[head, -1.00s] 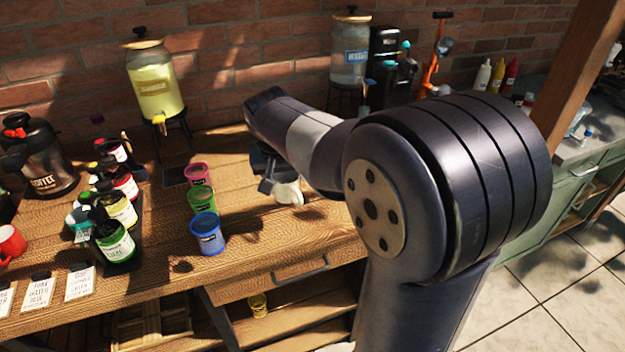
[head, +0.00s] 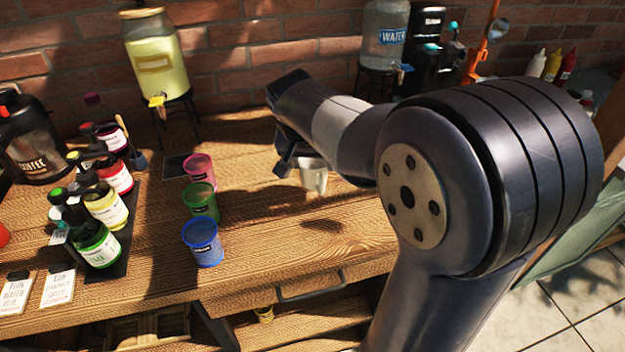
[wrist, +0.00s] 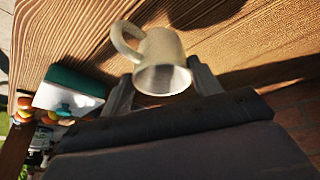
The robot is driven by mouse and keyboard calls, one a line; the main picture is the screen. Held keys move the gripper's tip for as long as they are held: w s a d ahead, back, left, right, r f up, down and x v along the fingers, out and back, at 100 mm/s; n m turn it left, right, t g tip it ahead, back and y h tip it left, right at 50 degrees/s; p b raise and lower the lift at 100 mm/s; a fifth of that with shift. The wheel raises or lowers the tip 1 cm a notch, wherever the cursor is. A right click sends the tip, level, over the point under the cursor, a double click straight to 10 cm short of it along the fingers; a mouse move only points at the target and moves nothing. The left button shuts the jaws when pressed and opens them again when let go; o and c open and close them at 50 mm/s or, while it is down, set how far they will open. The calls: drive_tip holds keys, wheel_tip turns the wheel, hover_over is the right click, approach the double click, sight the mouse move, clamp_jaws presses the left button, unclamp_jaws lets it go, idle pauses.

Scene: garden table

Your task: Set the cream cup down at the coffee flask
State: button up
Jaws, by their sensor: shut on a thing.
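The cream cup (wrist: 162,62) is held between the two fingers of my gripper (wrist: 165,85) in the wrist view, with its handle to the left and its opening towards the camera. In the head view the cup (head: 314,176) hangs below my gripper (head: 298,160), over the wooden table, to the right of the coloured cups; my arm hides part of the gripper. The black coffee flask (head: 35,140), lettered COFFEE, stands at the far left of the table, well away from the cup.
Pink (head: 200,170), green (head: 201,203) and blue (head: 204,243) cups stand in a row between my gripper and the flask. Several syrup bottles (head: 101,243) stand in front of the flask. A yellow drink dispenser (head: 156,62) stands behind. Bare wood lies right of the blue cup.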

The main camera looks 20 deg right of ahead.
sight(312, 177)
drive_tip(key=shift+f, duration=2.25)
drive_tip(key=shift+f, duration=0.15)
drive_tip(key=o, duration=1.1)
drive_tip(key=shift+c, duration=0.2)
